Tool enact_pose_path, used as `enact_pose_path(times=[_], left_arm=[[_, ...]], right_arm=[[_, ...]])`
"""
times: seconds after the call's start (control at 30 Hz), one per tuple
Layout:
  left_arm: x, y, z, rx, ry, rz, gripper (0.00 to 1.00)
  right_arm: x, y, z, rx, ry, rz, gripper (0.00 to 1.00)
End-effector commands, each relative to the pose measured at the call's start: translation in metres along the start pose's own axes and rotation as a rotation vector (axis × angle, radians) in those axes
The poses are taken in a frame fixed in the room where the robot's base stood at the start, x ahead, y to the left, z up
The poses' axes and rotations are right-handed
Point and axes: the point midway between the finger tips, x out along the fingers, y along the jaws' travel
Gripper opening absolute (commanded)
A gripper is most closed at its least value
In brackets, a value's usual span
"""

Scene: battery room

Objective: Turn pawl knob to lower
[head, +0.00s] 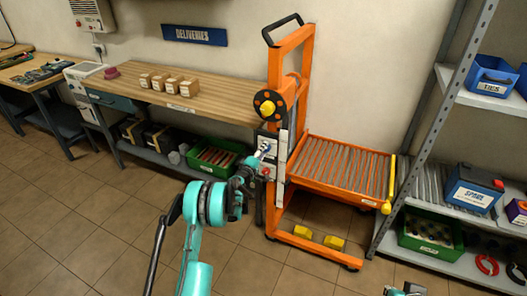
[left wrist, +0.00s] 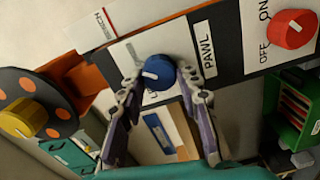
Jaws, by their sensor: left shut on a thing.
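The pawl knob is blue with a white pointer mark. In the head view my left gripper (head: 258,155) reaches the panel on the orange lift (head: 291,75) from the front. The plate's lettering is mostly hidden behind the knob and fingers. My right gripper (head: 405,290) shows only as a small piece at the bottom edge, and its jaws cannot be made out.
A red ON/OFF knob (left wrist: 292,29) is on the same panel. A black wheel with a yellow hub (head: 268,105) is above the panel. The lift's roller platform (head: 340,165) extends right, near the grey shelf rack (head: 430,120). A wooden bench (head: 215,99) stands left.

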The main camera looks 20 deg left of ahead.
Motion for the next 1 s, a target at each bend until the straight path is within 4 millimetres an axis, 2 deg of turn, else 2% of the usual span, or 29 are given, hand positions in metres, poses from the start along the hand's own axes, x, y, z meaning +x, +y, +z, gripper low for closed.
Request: enact_pose_path(times=[0.3, 0.77, 0.8, 0.83, 0.87, 1.0], left_arm=[[-0.0001, -0.0001, 0.0012, 0.087, -0.002, 0.0, 0.04], [-0.0001, -0.0002, 0.0013, 0.097, -0.002, 0.0, 0.04], [-0.0002, -0.0002, 0.0013, 0.097, -0.002, 0.0, 0.44], [-0.0001, -0.0002, 0.0013, 0.097, -0.002, 0.0, 0.52], [-0.0001, -0.0002, 0.0012, 0.096, -0.002, 0.0, 0.54], [-0.0001, 0.0, 0.0008, 0.096, -0.001, 0.0, 0.54]], right_arm=[[0.0001, 0.0, 0.0001, 0.0, 0.0, 0.0, 0.0], [0.0001, 0.0, 0.0001, 0.0, 0.0, 0.0, 0.0], [0.0001, 0.0, 0.0001, 0.0, 0.0, 0.0, 0.0], [0.0001, 0.0, 0.0001, 0.0, 0.0, 0.0, 0.0], [0.0001, 0.0, 0.0001, 0.0, 0.0, 0.0, 0.0], [0.0001, 0.0, 0.0001, 0.0, 0.0, 0.0, 0.0]])
